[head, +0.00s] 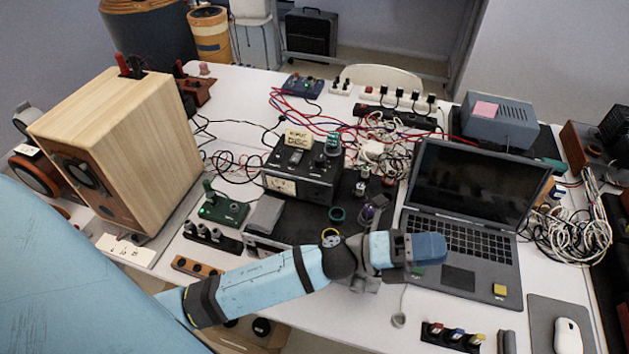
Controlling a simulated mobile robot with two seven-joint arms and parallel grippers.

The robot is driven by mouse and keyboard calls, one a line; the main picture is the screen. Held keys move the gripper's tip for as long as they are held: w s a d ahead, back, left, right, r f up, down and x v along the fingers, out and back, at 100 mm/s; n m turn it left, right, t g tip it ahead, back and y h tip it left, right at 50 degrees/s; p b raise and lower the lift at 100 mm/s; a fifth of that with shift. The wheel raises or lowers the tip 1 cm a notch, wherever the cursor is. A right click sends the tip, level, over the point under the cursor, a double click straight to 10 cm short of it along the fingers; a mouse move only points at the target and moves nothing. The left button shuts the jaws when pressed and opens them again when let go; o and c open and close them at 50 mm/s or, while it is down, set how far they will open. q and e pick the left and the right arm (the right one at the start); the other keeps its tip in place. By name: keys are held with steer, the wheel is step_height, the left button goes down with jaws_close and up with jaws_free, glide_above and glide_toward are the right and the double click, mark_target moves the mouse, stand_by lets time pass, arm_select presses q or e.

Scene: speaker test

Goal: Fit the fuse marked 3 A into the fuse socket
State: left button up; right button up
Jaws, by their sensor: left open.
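A black rack (430,338) at the front edge of the table holds several small fuse-like pieces: a red one (436,328), a blue one (457,334) and a yellow one (478,338). Their markings are too small to read, so I cannot tell which is 3 A. I cannot make out the fuse socket for certain; a green board (222,210) with a dark post stands left of the meter. My left gripper (432,248) is open over the laptop's left edge, behind the rack and apart from it. My right gripper is out of view.
An open laptop (480,185) stands right of centre, with a mouse (567,336) in front. A wooden speaker (125,150) stands at left. A black meter (302,175) stands mid-table. Tangled cables (572,225) lie at right and behind. Bare white table shows in front of my arm.

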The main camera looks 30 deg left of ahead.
arm_select(q)
steer(key=s+a+f+n+t+y, duration=0.1)
steer(key=a+f+n+t+y, duration=0.2)
steer(key=a+f+n+y, duration=0.6)
steer(key=s+a+f+n+t+y, duration=0.1)
steer(key=a+f+n+t+y, duration=0.3)
steer(key=n, duration=1)
steer(key=s+a+f+n+g+y, duration=0.1)
steer(key=s+f+n+g, duration=0.1)
steer(key=s+f, duration=0.1)
steer(key=s+a+f+n+g+y, duration=0.1)
steer(key=s+a+f+n+g, duration=0.1)
steer(key=f, duration=0.3)
steer(key=s+a+f+n+g+y, duration=0.1)
steer(key=s+f+n+g+y, duration=0.1)
steer(key=s+f+n, duration=0.2)
steer(key=shift+a+f, duration=0.15)
steer(key=shift+f, duration=0.35)
steer(key=shift+r, duration=0.1)
